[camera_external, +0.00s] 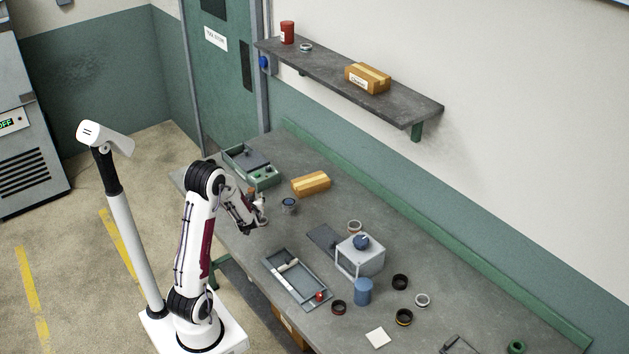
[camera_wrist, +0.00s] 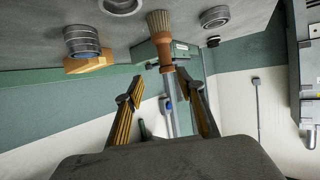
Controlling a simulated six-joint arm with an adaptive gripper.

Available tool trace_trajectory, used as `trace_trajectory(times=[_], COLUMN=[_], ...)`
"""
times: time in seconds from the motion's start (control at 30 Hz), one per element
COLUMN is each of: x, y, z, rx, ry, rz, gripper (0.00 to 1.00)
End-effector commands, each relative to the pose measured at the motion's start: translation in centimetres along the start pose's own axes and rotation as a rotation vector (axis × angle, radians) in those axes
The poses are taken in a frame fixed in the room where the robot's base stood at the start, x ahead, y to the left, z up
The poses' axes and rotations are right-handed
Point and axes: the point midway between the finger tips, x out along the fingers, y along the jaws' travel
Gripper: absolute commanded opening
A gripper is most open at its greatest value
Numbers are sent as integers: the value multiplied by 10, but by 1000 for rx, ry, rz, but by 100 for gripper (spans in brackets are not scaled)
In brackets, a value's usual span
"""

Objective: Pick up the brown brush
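The brown brush shows in the camera_wrist view, with pale bristles at the top of the picture and a brown handle (camera_wrist: 163,52) pointing down toward my gripper. My gripper (camera_wrist: 160,85) is open, with one finger on each side of the handle's line. The brush appears just beyond the fingertips; I cannot tell whether they touch it. In the camera_external view my gripper (camera_external: 261,212) is low over the far left part of the workbench, and the brush there is too small and covered to make out surely.
A grey-blue jar (camera_external: 289,206) stands close right of my gripper, with a yellow-brown box (camera_external: 311,183) behind it. A green-grey case (camera_external: 251,167) lies behind.

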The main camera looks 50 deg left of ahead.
Motion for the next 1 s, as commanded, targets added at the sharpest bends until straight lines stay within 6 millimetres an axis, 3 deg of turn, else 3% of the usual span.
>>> trace_trajectory(times=[0.17, 0.57, 1.0], x=[7, 9, 33], y=[-12, -12, -13], z=[2, 2, 2], rx=[2, 2, 2], ry=[17, 18, 18], rz=[-37, -38, -37], gripper=[38, 38, 38])
